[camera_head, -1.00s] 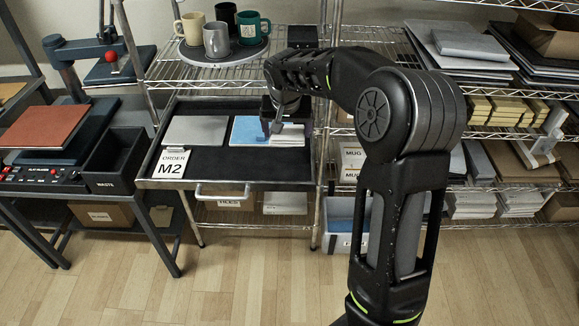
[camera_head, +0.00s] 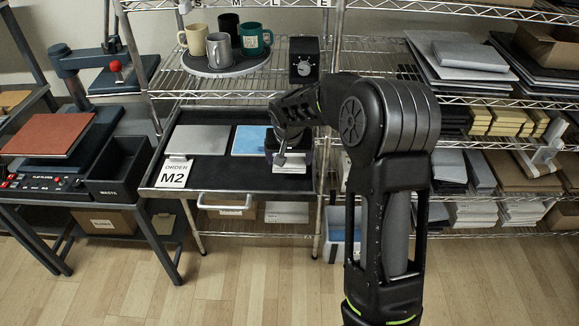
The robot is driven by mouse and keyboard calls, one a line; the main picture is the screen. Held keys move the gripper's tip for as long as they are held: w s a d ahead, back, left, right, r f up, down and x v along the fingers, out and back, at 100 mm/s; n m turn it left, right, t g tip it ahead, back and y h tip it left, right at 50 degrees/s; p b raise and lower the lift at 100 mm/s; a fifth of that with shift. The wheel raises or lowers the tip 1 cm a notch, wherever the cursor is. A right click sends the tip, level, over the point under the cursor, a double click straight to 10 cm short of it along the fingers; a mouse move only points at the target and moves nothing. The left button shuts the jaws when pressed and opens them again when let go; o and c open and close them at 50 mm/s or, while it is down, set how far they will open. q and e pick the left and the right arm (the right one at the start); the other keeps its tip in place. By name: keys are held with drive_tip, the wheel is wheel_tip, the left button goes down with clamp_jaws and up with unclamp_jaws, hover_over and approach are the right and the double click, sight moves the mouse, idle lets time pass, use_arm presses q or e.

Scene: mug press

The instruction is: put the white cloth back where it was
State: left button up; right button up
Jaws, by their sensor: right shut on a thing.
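The white cloth (camera_head: 291,167) is a small pale piece at the right end of the black pull-out tray (camera_head: 225,172). My right gripper (camera_head: 281,158) is over it, pointing down, and is shut on it. The gripper and wrist hide part of the cloth, and I cannot tell whether it touches the tray. A blue sheet (camera_head: 248,140) lies on the tray just left of and behind the gripper. A grey sheet (camera_head: 200,139) lies farther left on the tray. My left gripper is not in view.
Several mugs (camera_head: 219,47) stand on a round board above. A black box with a dial (camera_head: 304,66) stands on the shelf behind my wrist. A waste bin (camera_head: 120,168) and heat press are at left.

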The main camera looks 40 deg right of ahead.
sight(289, 163)
wheel_tip(289, 163, down, 3)
drive_tip(key=shift+f+p, duration=0.15)
drive_tip(key=shift+p, duration=0.2)
drive_tip(key=shift+f, duration=0.2)
drive_tip(key=shift+f+b, duration=0.2)
drive_tip(key=shift+b, duration=0.1)
drive_tip(key=o, duration=0.9)
drive_tip(key=shift+r, duration=0.1)
